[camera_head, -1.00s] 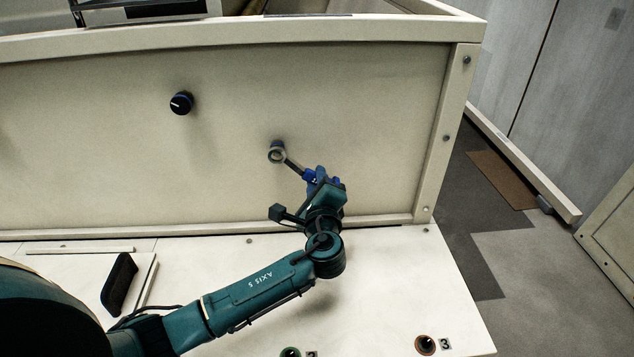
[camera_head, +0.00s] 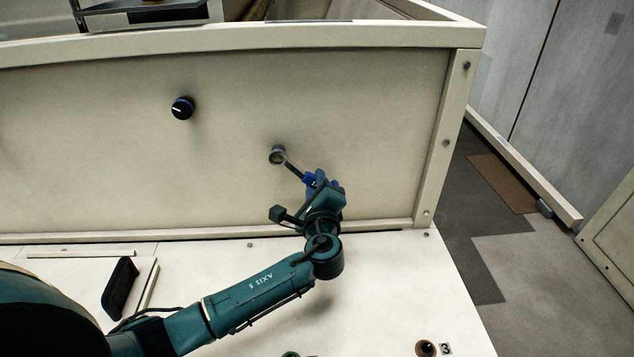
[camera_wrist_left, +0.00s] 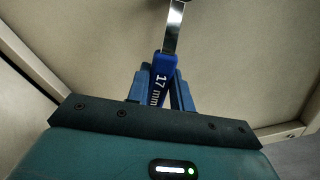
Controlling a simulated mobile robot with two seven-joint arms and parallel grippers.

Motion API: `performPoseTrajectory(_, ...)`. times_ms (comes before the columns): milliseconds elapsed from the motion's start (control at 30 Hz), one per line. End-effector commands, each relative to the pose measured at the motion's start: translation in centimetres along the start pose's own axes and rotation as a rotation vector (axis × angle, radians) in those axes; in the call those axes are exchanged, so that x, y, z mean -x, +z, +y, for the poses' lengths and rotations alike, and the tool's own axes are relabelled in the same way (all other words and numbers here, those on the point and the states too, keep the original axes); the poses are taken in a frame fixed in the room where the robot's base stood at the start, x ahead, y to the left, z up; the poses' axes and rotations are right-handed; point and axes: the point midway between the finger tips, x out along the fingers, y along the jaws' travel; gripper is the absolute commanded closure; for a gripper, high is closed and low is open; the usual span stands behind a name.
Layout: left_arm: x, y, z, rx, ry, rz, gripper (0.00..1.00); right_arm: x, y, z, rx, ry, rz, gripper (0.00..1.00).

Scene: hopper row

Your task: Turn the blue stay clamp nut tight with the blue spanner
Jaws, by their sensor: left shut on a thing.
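The blue spanner (camera_head: 293,171) has a blue handle and a metal shaft. My left gripper (camera_head: 312,179) is shut on its handle, low on the panel at centre right. The spanner slants up and left, and its ring end sits at the clamp nut (camera_head: 277,154) on the panel; the ring hides most of the nut, and its seating cannot be told. In the left wrist view the handle (camera_wrist_left: 163,78) reads "17 mm" and lies between the blue fingers (camera_wrist_left: 160,90); the ring end is out of frame. My right gripper is not in view.
A pale bench (camera_head: 380,290) below holds a black block (camera_head: 119,286) and a round fitting marked 3 (camera_head: 426,348). Open floor lies at right.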

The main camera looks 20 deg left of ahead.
Motion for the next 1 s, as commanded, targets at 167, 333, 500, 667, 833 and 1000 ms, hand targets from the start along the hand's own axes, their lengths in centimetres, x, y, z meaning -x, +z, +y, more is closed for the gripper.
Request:
performPoseTrajectory(167, -0.2, 0.6, 0.9, -0.138, -0.002, -0.004, 1.0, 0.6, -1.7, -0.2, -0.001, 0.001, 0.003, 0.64)
performPoseTrajectory(333, -0.2, 0.6, 2.0, -0.241, -0.002, -0.006, 1.0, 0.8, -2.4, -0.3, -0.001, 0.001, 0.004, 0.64)
performPoseTrajectory(500, -0.3, 0.6, 2.3, -0.267, -0.003, -0.007, 1.0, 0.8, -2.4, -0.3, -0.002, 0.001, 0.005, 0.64)
performPoseTrajectory(667, -0.3, 0.6, 2.3, -0.266, -0.003, -0.008, 1.0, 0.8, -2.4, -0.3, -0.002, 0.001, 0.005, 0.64)
performPoseTrajectory(833, -0.3, 0.9, 2.5, -0.306, -0.001, -0.008, 1.0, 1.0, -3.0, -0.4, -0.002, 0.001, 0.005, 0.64)
performPoseTrajectory(1000, -0.4, 1.5, 3.5, -0.428, -0.001, -0.009, 1.0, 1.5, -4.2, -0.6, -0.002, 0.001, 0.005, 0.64)
